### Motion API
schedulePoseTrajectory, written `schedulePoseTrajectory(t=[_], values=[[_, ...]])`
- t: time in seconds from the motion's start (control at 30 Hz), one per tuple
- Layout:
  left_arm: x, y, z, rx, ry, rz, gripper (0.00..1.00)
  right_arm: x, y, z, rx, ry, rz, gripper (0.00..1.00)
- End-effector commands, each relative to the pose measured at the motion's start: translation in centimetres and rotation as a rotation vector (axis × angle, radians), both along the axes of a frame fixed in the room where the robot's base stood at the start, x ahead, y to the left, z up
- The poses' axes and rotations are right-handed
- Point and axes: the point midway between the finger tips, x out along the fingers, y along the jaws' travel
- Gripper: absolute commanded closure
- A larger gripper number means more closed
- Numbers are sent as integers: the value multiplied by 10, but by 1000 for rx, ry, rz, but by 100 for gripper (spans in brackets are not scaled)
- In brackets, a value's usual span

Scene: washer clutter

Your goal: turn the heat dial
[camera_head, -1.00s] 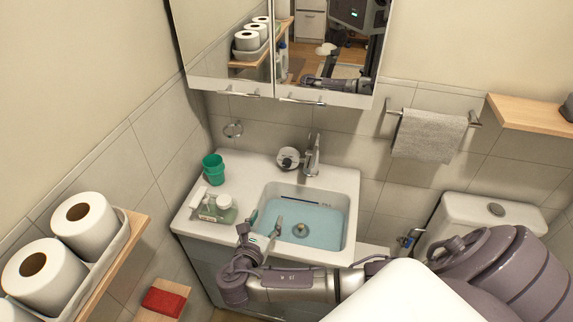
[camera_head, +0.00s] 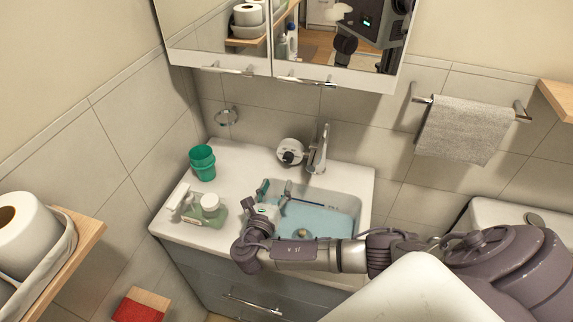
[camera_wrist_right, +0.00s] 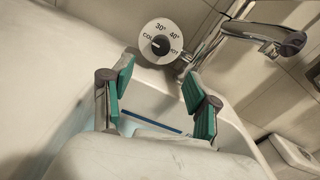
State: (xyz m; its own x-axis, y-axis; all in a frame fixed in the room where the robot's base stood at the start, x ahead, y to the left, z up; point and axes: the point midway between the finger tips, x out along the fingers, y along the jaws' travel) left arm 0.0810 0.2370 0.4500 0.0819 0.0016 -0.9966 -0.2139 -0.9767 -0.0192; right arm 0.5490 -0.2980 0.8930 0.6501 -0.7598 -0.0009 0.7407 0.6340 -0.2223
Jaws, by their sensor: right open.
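The heat dial (camera_head: 290,152) is a round white disc with a dark knob, on the wall behind the sink, left of the faucet (camera_head: 319,150). In the right wrist view the dial (camera_wrist_right: 160,42) shows "30°", "40°", "COLD" and part of "HOT". My right gripper (camera_head: 274,188) is over the left part of the basin, with its fingers toward the dial. In the wrist view the right gripper (camera_wrist_right: 160,92) is open and empty, its green pads spread wide. The dial appears beyond the fingertips, apart from them. My left gripper is not in view.
The basin (camera_head: 362,205) holds blue water. A mirror cabinet (camera_head: 225,52) hangs above. A grey towel (camera_head: 463,130) hangs at right.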

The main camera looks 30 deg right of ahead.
Motion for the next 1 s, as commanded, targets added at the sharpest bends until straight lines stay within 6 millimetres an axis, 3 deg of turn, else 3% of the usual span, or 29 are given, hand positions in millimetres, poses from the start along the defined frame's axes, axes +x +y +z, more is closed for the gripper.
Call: schedulePoseTrajectory(t=[0.4,0.87,1.0], values=[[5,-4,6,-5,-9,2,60,51,-60,1,-2,0,-3,40],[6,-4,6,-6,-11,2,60,61,-72,0,1,1,-1,40],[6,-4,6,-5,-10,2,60,61,-72,0,1,2,-1,59]])
